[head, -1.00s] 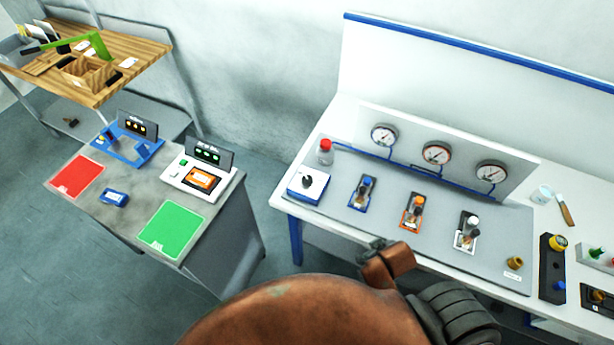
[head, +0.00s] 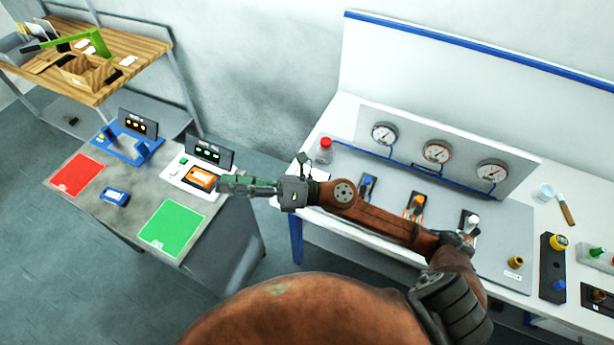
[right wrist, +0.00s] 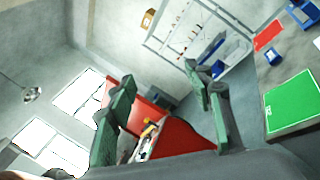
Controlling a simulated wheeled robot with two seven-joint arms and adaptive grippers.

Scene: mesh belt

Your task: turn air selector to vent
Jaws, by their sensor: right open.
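My right gripper (head: 224,185) reaches left in the head view, above the gap between the bench and the grey table, its fingertips close to the orange device on that table. It is open and empty; in the right wrist view its two green fingers (right wrist: 160,75) stand apart. A blue-and-white box (head: 320,174), which may be the air selector, sits at the bench's left end, mostly hidden behind my right wrist. Its knob and any vent mark cannot be read. My left gripper is not in view.
Blue (head: 367,184), orange (head: 415,204) and white (head: 472,221) valve units stand on the bench, partly behind my right arm. Three gauges (head: 436,152) are on the panel behind. A red-capped jar (head: 325,150) stands near the wrist. The grey table holds a green mat (head: 171,228).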

